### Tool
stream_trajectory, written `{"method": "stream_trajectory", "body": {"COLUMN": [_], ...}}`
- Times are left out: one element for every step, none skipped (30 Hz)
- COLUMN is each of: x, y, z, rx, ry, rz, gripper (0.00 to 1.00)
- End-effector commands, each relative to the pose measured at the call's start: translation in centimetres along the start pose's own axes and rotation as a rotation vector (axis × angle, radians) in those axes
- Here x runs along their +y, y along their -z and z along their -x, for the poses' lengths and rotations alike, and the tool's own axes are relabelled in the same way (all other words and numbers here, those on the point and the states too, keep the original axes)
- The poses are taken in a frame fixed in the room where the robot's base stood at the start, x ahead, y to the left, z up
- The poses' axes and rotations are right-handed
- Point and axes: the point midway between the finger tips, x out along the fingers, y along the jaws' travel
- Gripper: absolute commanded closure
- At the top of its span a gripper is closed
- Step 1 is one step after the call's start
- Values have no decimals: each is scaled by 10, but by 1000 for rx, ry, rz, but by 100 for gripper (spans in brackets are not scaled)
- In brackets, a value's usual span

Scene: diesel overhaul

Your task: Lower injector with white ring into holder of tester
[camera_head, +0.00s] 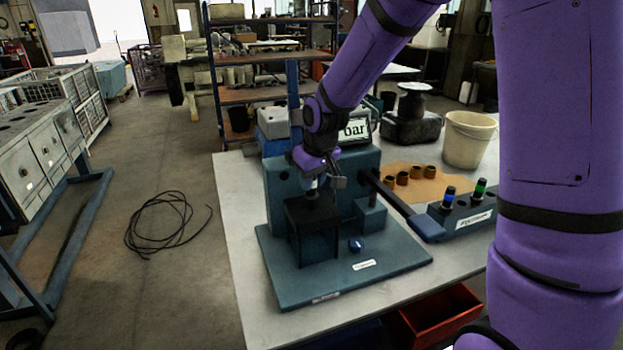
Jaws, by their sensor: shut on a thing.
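The tester (292,280) is a teal stand with a flat base plate and an upright body, on the light table at the centre. Its holder (310,215) is a dark block on the front of the stand. My gripper (322,182) points down directly over the holder and is shut on the injector (313,190). Only a short piece of the injector shows, with a pale band that may be the white ring. Its lower end meets the top of the holder in this view. I cannot tell how deep it sits, as the holder hides the tip.
A teal rack (465,218) at right holds injectors with a blue ring (448,197) and a green ring (480,189). Several brown cups (403,178) sit on a tan mat. A white bucket (468,138) stands behind. A red drawer (440,315) is open below the table.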

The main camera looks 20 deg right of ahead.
Motion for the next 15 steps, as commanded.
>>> {"method": "stream_trajectory", "body": {"x": [0,0,0,0,0,0,0,0,0,0,0,0,0,0,0], "y": [0,0,-1,-1,-1,-1,-2,-2,-2,-2,-3,-3,-3,-4,-4], "z": [-1,-2,-3,-4,-4,-6,-6,-7,-8,-9,-10,-11,-12,-13,-14], "rx": [0,0,-1,-1,-1,-1,0,0,0,0,0,0,0,0,-1], "ry": [0,0,0,0,0,0,0,0,0,0,0,0,0,0,0], "rz": [0,0,0,0,0,0,0,0,0,0,0,0,0,0,0], "gripper": [100,100,100,100,100,100,100,100,100,100,100,100,100,100,100]}}
